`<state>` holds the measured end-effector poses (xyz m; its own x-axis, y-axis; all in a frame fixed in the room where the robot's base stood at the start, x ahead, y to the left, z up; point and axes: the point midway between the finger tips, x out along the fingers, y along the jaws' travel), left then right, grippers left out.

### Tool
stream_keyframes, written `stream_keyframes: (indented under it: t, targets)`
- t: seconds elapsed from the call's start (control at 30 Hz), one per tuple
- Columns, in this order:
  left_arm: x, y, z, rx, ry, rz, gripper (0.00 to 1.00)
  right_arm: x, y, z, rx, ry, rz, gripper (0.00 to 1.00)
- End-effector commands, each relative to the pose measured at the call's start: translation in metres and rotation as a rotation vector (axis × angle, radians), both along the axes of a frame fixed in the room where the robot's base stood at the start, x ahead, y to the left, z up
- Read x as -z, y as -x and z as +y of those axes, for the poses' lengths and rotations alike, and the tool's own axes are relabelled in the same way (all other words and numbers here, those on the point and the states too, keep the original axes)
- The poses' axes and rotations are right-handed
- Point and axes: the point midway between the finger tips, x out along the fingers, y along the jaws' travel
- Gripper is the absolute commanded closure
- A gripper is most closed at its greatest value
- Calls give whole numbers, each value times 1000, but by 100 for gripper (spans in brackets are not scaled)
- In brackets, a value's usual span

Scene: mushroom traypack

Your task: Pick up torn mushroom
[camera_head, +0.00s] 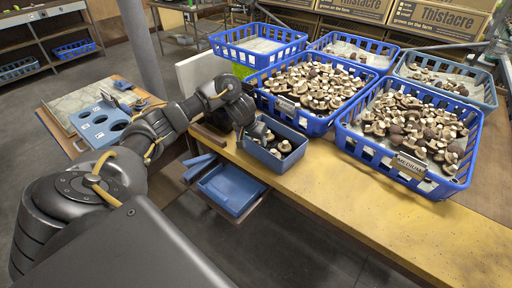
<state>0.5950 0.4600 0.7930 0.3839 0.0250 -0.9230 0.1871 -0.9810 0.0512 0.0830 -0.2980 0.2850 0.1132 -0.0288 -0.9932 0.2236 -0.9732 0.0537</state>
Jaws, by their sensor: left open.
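My left gripper (262,133) reaches in from the left, low over the left part of a small blue-grey tray (277,166) on the yellow table. It is open. Several brown-and-white mushrooms (284,146) lie in the tray, close beside and below the fingers. Which of them is torn is too small to tell. The gripper and wrist hide the tray's left end. My right gripper is out of view.
Blue crates full of mushrooms, one (312,126) behind the tray and one (352,149) labelled MEDIUM to its right, stand close by. An empty blue bin (232,208) sits lower, at the table's left. The yellow table front (370,215) is clear.

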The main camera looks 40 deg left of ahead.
Motion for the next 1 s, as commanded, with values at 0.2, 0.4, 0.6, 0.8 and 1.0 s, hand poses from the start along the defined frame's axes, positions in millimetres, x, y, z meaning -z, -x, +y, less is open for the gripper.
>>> stream_keyframes:
  t: [0.2,0.4,0.6,0.8,1.0]
  targets:
    - [2,0,0,1,0,0,48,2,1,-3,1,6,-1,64]
    - [3,0,0,0,0,0,64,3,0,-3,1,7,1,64]
    - [3,0,0,0,0,0,64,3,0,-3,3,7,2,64]
    - [-12,0,0,1,0,-2,64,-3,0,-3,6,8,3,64]
    - [-58,-1,1,0,-2,-4,64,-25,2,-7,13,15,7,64]
